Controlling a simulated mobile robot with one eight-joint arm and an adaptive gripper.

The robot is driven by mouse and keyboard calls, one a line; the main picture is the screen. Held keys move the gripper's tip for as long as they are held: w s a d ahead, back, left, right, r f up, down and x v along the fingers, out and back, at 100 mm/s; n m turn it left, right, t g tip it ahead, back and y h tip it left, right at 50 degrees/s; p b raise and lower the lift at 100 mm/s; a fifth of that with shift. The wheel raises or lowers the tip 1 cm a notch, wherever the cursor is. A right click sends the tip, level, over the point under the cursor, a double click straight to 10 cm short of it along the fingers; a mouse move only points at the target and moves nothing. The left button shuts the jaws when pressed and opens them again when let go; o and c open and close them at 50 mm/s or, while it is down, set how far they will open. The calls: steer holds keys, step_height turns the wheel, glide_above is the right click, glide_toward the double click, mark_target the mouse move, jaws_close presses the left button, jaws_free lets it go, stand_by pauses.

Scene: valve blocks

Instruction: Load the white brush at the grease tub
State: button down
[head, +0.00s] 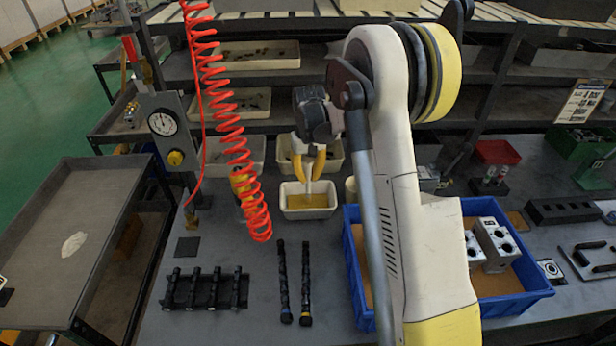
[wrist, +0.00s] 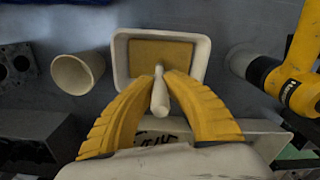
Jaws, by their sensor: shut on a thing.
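My gripper (head: 309,176) has yellow fingers shut on the white brush (wrist: 160,95). In the wrist view the gripper (wrist: 163,82) points at the grease tub, and the brush stands between the fingertips. The grease tub (head: 308,214) is a small white rectangular tub with yellow-brown grease in it, on the bench. It also shows in the wrist view, where its white rim (wrist: 121,60) lies beyond the fingertips. The brush is over the grease in both views, pointing down in the head view. I cannot tell whether its tip touches the grease.
A red coiled hose (head: 225,130) hangs left of the tub. A cream cup (wrist: 78,73) stands beside the tub. A blue crate (head: 535,305) with metal blocks (head: 492,247) is on the right. Two dark rods (head: 282,285) and a black rack (head: 205,290) lie in front.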

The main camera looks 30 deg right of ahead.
mark_target(308, 163)
steer(key=shift+r+p, duration=2.05)
steer(key=shift+r, duration=1.5)
steer(key=shift+f, duration=0.1)
